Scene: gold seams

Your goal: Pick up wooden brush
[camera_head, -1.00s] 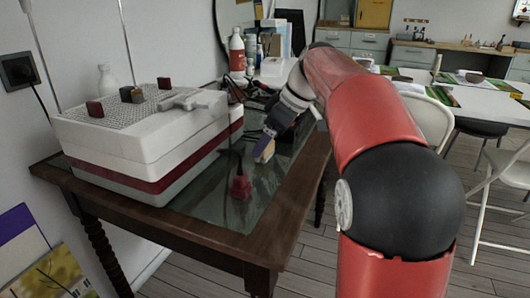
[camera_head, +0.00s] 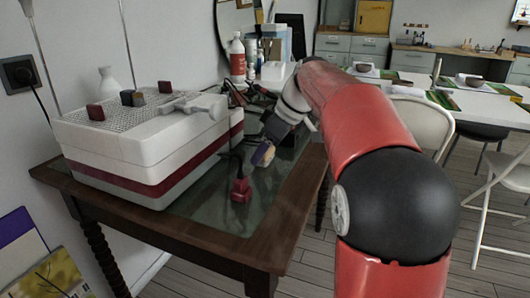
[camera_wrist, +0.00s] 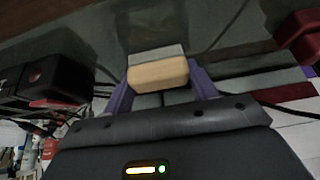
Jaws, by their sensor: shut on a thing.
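The wooden brush (camera_wrist: 158,74) shows in the wrist view as a pale wooden block with a light grey part beyond it. It lies between the two purple fingers of my gripper (camera_wrist: 160,88), which is shut on it. In the head view my gripper (camera_head: 262,155) is over the glass-topped table, and the brush (camera_head: 269,155) shows as a small tan patch at the fingertips. I cannot tell how far the brush is above the glass.
A red bottle-like object (camera_head: 241,190) stands just in front of my gripper; red also shows in the wrist view (camera_wrist: 300,36). A white and maroon machine (camera_head: 150,150) fills the table's left. Bottles (camera_head: 237,58) and dark cables stand behind.

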